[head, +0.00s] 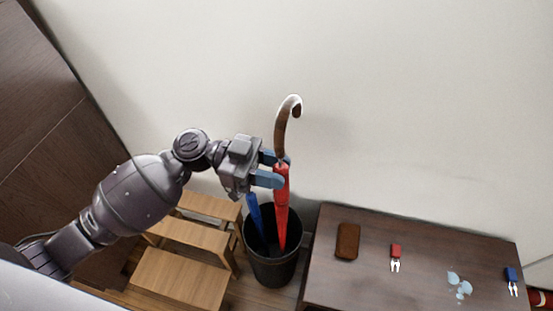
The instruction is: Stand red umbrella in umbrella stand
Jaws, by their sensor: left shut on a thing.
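The red umbrella (281,205) has a brown crook handle at its top. It hangs nearly upright, and its lower end is inside the dark umbrella stand (271,272). My left gripper (275,170) is shut on the red umbrella just below its handle. A blue umbrella (255,213) is also in the stand, to the left of the red one, and its upper part is hidden behind my gripper. I cannot tell whether the red umbrella's tip touches the bottom of the stand. My right gripper is out of view.
A dark wooden table (420,290) stands right of the stand, with a brown case (347,241), a red-handled item (395,252), a blue-handled item (512,275) and a pale blue patch (459,286). Wooden steps (180,278) stand to the left. A pale wall rises behind.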

